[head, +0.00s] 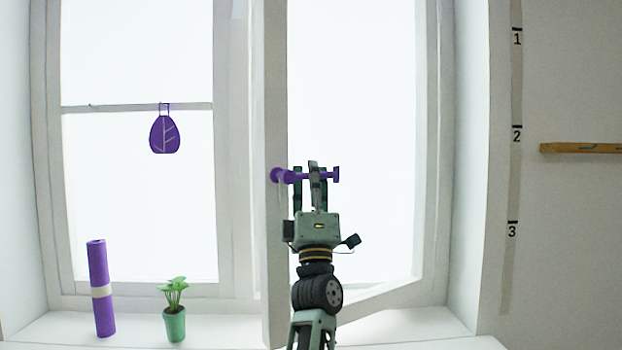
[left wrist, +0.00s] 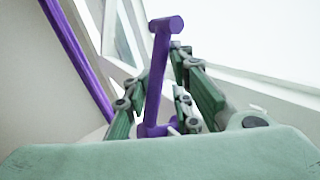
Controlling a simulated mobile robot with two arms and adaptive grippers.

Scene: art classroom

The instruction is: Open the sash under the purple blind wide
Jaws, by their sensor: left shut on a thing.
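The window sash (head: 275,250) stands swung partway inward. Its free upright edge is towards me, and its bottom rail runs back to the right side of the frame. A purple handle (head: 283,176) sticks out from that edge. My left gripper (head: 312,178) is shut on the handle, with its fingers on both sides of the bar. In the left wrist view the purple handle (left wrist: 157,75) stands between the green fingers. No blind is clearly shown in the head view. A long purple strip (left wrist: 75,55) crosses the upper left of the wrist view; I cannot tell what it is. My right gripper is out of view.
On the sill's left stand a purple roll (head: 98,265) with a pale band and a green potted plant (head: 175,322). A purple leaf ornament (head: 164,134) hangs on the left window. A numbered strip (head: 515,180) and a wooden ledge (head: 580,148) are on the right wall.

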